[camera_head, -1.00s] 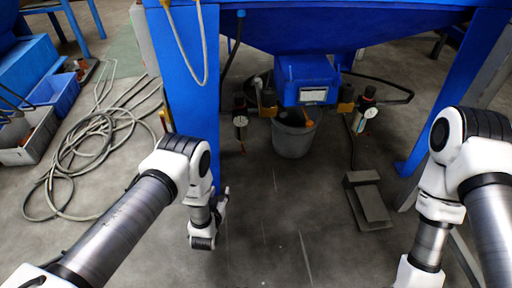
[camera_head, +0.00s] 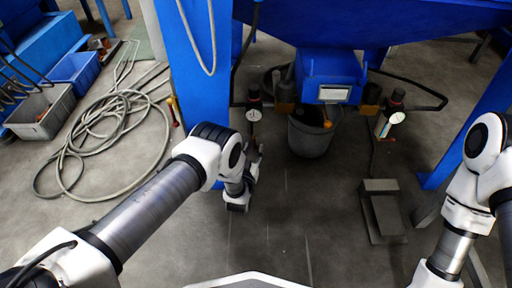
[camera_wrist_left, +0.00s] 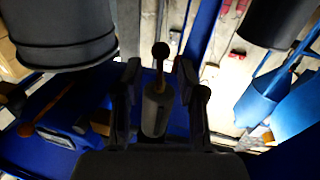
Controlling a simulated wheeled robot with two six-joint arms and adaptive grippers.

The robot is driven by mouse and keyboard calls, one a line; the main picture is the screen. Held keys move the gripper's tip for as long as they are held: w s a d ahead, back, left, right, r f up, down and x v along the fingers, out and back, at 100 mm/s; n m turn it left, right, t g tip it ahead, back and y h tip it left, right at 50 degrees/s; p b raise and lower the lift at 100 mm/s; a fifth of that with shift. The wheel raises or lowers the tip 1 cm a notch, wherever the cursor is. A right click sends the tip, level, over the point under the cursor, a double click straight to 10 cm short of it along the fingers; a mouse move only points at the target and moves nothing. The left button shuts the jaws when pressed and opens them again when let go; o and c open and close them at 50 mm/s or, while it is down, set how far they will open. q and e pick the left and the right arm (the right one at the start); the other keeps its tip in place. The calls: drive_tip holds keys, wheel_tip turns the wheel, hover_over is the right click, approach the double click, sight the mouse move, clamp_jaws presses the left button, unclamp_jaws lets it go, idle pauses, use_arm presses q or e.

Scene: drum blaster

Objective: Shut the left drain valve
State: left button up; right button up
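The left gauge unit (camera_head: 253,116), with a round dial, hangs below the blue hopper, left of the bucket. My left gripper (camera_head: 258,158) is just below it, partly hidden by my own wrist. In the left wrist view the two fingers of my left gripper (camera_wrist_left: 158,92) stand apart. My right gripper is out of view.
A grey bucket (camera_head: 312,138) stands under the blue hopper outlet (camera_head: 330,68). A blue leg (camera_head: 195,75) is close by my left arm. A right gauge unit (camera_head: 395,120) and a foot pedal (camera_head: 383,212) are to the right. A coiled hose (camera_head: 110,135) lies on the left floor.

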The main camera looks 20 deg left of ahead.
sight(255, 145)
use_arm(q)
drive_tip(key=w, duration=0.1)
drive_tip(key=w+b, duration=0.1)
drive_tip(key=shift+w+a+f, duration=0.1)
drive_tip(key=shift+w+f, duration=0.15)
drive_tip(key=shift+w, duration=0.05)
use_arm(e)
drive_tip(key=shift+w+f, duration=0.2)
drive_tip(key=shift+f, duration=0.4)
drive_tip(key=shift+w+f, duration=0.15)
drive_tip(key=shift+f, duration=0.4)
use_arm(q)
drive_tip(key=shift+w+r, duration=0.15)
drive_tip(key=shift+w, duration=0.1)
drive_tip(key=shift+r, duration=0.1)
clamp_jaws()
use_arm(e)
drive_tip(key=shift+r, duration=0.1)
